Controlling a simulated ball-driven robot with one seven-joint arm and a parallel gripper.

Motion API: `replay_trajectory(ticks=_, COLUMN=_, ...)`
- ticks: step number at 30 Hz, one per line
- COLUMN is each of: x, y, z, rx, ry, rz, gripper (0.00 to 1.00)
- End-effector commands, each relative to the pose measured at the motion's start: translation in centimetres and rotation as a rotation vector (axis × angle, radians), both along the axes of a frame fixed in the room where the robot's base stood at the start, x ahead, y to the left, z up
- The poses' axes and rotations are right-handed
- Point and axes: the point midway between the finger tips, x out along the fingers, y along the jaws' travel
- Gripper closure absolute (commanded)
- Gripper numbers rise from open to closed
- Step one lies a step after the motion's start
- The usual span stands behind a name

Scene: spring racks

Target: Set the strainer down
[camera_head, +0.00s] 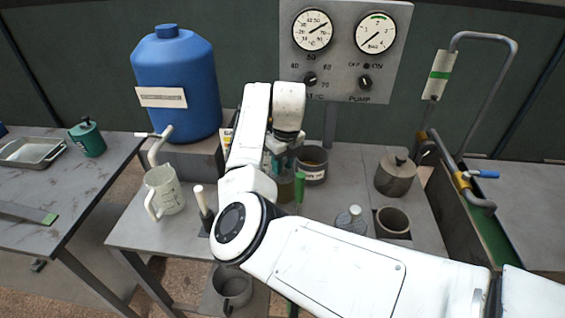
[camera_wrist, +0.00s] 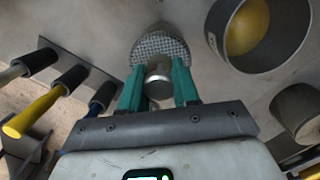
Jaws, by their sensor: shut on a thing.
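The strainer (camera_wrist: 160,47) shows in the wrist view as a rounded grey mesh with a short metal grip. My gripper (camera_wrist: 158,82) has its teal fingers closed on the two sides of that grip. The mesh lies just beyond the fingertips, over the pale worktop. I cannot tell whether it touches the top. In the head view my gripper (camera_head: 271,163) is mostly behind my own white arm, and the strainer in it is hidden there.
A dark pot with yellow contents (camera_wrist: 254,27) is close on the right in the wrist view; the pot (camera_head: 312,165) also shows in the head view. A lidded grey pot (camera_head: 396,175) stands further right. Handled tools (camera_wrist: 60,82) are in a rack on the left.

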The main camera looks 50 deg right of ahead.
Motion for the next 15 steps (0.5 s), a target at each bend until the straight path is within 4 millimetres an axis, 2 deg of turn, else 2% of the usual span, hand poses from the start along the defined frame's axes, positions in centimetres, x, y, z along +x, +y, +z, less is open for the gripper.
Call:
replay_trajectory(ticks=1, x=-0.01, y=-0.02, z=-0.21, rx=-0.001, ry=0.000, rz=0.000, gripper=1.00)
replay_trajectory(ticks=2, x=-0.01, y=-0.02, z=-0.25, rx=0.000, ry=0.000, rz=0.000, gripper=0.68)
replay_trajectory(ticks=3, x=-0.01, y=-0.02, z=-0.18, rx=0.000, ry=0.000, rz=0.000, gripper=0.64)
replay_trajectory(ticks=9, x=-0.01, y=-0.02, z=-0.17, rx=0.000, ry=0.000, rz=0.000, gripper=0.45)
replay_trajectory(ticks=15, x=-0.01, y=-0.02, z=-0.15, rx=0.000, ry=0.000, rz=0.000, gripper=0.44)
